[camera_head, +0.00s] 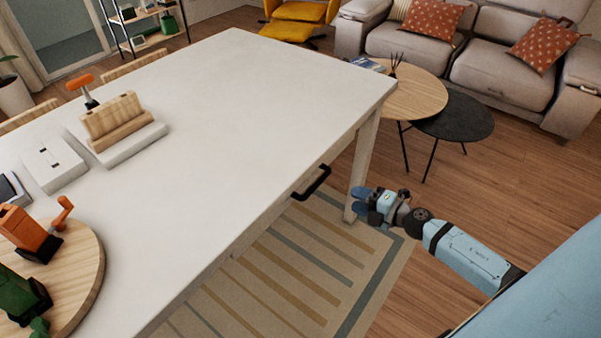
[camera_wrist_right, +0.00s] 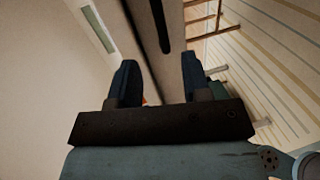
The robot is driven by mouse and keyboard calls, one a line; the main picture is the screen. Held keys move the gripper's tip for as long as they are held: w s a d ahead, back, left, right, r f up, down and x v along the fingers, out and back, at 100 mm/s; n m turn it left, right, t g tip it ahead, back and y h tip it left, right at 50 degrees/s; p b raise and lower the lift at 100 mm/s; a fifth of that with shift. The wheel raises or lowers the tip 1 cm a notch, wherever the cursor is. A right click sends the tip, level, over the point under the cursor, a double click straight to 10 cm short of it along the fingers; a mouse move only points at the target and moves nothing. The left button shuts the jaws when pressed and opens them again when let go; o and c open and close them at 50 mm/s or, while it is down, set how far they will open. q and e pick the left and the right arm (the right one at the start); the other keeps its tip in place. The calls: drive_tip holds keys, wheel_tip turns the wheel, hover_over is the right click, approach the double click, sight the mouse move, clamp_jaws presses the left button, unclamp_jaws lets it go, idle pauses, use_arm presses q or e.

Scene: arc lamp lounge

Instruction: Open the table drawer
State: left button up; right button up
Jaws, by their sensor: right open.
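A large white table (camera_head: 230,110) fills the middle of the head view. Its drawer shows a black bar handle (camera_head: 313,184) on the side edge near the right corner. The drawer front looks flush with the table edge, though little of it shows. My right gripper (camera_head: 360,203) is open and empty, to the right of the handle and apart from it, beside the table leg. In the right wrist view the dark handle (camera_wrist_right: 162,25) runs ahead of and between the two blue fingers of the gripper (camera_wrist_right: 158,80). My left gripper is not in view.
The table leg (camera_head: 364,160) stands close to my right gripper. A striped rug (camera_head: 290,270) lies under the table. A round wooden side table (camera_head: 415,97) and a dark one (camera_head: 455,117) stand beyond.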

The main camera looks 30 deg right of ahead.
sight(320, 184)
drive_tip(key=shift+n, duration=0.3)
drive_tip(key=x, duration=1.4)
drive_tip(key=shift+r, duration=0.2)
clamp_jaws()
